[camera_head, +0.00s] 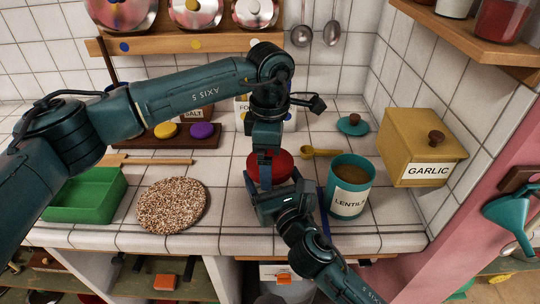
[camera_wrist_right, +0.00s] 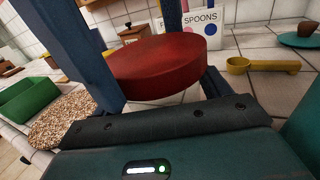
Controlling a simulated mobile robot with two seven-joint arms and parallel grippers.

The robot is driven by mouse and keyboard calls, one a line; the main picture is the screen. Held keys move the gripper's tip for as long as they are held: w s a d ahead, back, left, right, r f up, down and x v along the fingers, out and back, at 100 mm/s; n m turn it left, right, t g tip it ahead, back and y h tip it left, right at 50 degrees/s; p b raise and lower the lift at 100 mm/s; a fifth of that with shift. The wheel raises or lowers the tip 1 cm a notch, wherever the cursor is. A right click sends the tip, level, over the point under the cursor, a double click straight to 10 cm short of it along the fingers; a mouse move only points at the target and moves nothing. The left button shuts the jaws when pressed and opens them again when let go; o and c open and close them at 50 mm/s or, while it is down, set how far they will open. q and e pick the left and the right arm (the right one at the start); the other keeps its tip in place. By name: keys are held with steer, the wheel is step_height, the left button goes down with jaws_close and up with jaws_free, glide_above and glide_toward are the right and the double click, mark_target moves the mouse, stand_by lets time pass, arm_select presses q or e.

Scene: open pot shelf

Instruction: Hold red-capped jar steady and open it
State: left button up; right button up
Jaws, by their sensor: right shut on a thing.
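The red cap (camera_head: 281,165) of the jar shows in the middle of the head view, and large in the right wrist view (camera_wrist_right: 165,70). The jar body below it is hidden by my right gripper (camera_head: 272,190), which comes from the front and is shut on the jar. My left gripper (camera_head: 265,165) reaches down from above at the red cap. One of its dark fingers overlaps the cap in the head view. Whether it grips the cap is unclear. The jar appears upright on the tiled counter.
A teal lentils canister (camera_head: 350,187) stands close to the right, with a yellow scoop (camera_head: 319,151) behind it. A garlic box (camera_head: 423,147) is farther right. A speckled round mat (camera_head: 172,204) and a green tray (camera_head: 88,195) lie left.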

arm_select(q)
steer(key=shift+r, duration=0.1)
step_height(320, 180, up, 4)
steer(key=shift+r, duration=0.15)
steer(key=m, duration=0.1)
steer(key=r+m, duration=0.1)
steer(key=m, duration=0.1)
steer(key=shift+r, duration=0.25)
steer(key=m, duration=0.1)
steer(key=r+m, duration=0.1)
steer(key=m, duration=0.2)
steer(key=shift+r, duration=0.35)
steer(key=shift+m, duration=0.3)
steer(key=shift+f, duration=3.9)
steer(key=shift+c, duration=0.3)
